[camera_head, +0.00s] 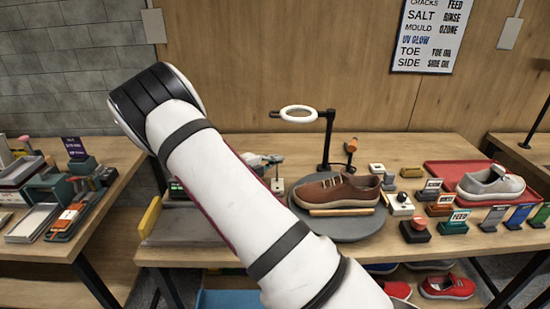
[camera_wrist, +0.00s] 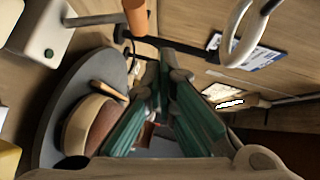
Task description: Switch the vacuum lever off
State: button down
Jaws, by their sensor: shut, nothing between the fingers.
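An orange-tipped lever (camera_head: 351,146) stands behind the round grey turntable, beside the black lamp post; I cannot tell for certain that it is the vacuum lever. In the wrist view an orange cylinder (camera_wrist: 136,17) shows at the top, probably the same lever's grip, left of and apart from my fingers. My gripper (camera_wrist: 165,62) has green fingers that come together at the tips, shut and empty. In the head view my white arm crosses the middle, and I cannot clearly make out my gripper there. Which way the lever is set is not clear.
A brown sneaker (camera_head: 337,190) rests on the turntable (camera_head: 352,227). A ring lamp (camera_head: 298,114) stands behind it and shows close by in the wrist view (camera_wrist: 238,42). Several small stations and labelled blocks fill the table's right side. A grey sneaker (camera_head: 490,184) sits on a red tray (camera_head: 447,170).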

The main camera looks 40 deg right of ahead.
jog(key=r+b+v, duration=0.1)
jog(key=r+v, duration=0.1)
jog(key=v, duration=0.8)
jog(key=shift+r, duration=0.25)
jog(key=shift+w+d, duration=0.1)
jog(key=s+a+r+m+g+y, duration=0.15)
jog(key=s+r+m+y, duration=0.25)
jog(key=s+m, duration=0.5)
jog(key=s+a+r+m+g+y, duration=0.1)
jog(key=s+r+m+g+y, duration=0.1)
jog(key=s+r+m+y, duration=0.65)
jog(key=s+a+r+m+t+y, duration=0.1)
jog(key=s+a+m+t, duration=0.1)
jog(key=s+a+m, duration=0.4)
jog(key=s+a+r+m+t+y, duration=0.2)
jog(key=s+a+m, duration=0.4)
jog(key=m, duration=1)
jog(key=s+t, duration=0.1)
jog(key=s, duration=0.2)
jog(key=shift+a+m, duration=0.35)
jog(key=shift+a, duration=0.05)
jog(key=shift+d+r+t, duration=0.1)
jog(key=shift+t, duration=0.15)
